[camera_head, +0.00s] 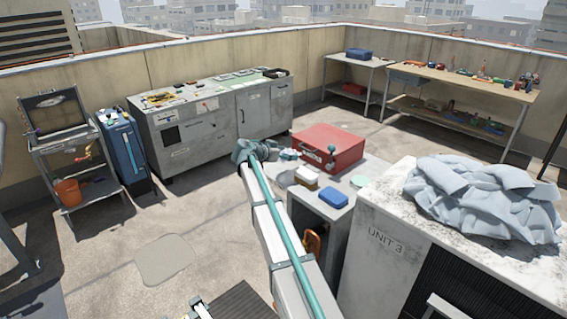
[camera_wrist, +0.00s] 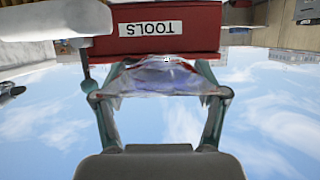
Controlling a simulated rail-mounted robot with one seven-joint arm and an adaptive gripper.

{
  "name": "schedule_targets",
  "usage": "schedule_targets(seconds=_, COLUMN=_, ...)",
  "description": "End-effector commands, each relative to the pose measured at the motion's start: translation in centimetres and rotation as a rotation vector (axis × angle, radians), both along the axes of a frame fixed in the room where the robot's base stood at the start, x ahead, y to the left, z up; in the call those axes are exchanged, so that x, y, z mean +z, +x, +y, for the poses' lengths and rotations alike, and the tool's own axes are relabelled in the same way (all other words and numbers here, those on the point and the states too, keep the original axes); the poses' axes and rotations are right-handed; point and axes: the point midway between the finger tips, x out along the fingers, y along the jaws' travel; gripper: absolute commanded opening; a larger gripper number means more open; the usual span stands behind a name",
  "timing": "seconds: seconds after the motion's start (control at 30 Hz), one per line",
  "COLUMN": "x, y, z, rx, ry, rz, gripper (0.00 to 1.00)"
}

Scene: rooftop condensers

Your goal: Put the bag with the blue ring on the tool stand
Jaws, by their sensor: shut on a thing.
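My gripper (camera_wrist: 160,92) is shut on a clear, crumpled bag (camera_wrist: 160,80) with bluish and reddish tints, held between its two fingers. A blue ring cannot be made out for certain inside it. In the head view my gripper (camera_head: 285,154) is at the end of my outstretched arm, at the left edge of the grey stand (camera_head: 318,212). A red toolbox (camera_head: 328,148) sits on this stand. Its TOOLS label (camera_wrist: 152,28) appears upside down in the wrist view, just beyond the bag. Whether the bag touches anything is unclear.
A cream-topped block (camera_head: 306,177), a blue block (camera_head: 333,197) and a pale green disc (camera_head: 360,181) occupy the stand top. The UNIT 3 condenser (camera_head: 386,241) with a grey cloth (camera_head: 485,197) stands at right. A long grey cabinet (camera_head: 215,130) is behind. Floor at left is open.

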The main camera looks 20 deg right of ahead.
Motion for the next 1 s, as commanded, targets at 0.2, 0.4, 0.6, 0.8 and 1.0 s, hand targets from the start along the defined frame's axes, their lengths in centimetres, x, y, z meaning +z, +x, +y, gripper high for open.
schedule_targets(seconds=0.2, x=-2.8, y=2.4, z=-0.2, rx=-0.001, ry=0.001, rz=0.002, gripper=0.38)
schedule_targets(seconds=0.4, x=-3.6, y=3.0, z=-0.2, rx=0.001, ry=0.0, rz=0.0, gripper=0.38)
schedule_targets(seconds=0.6, x=-5.4, y=3.6, z=-0.2, rx=0.001, ry=-0.001, rz=0.003, gripper=0.38)
schedule_targets(seconds=0.8, x=-7.3, y=3.5, z=-0.2, rx=0.0, ry=0.0, rz=0.0, gripper=0.38)
schedule_targets(seconds=1.0, x=-7.4, y=3.5, z=-0.2, rx=0.001, ry=0.0, rz=-0.001, gripper=0.38)
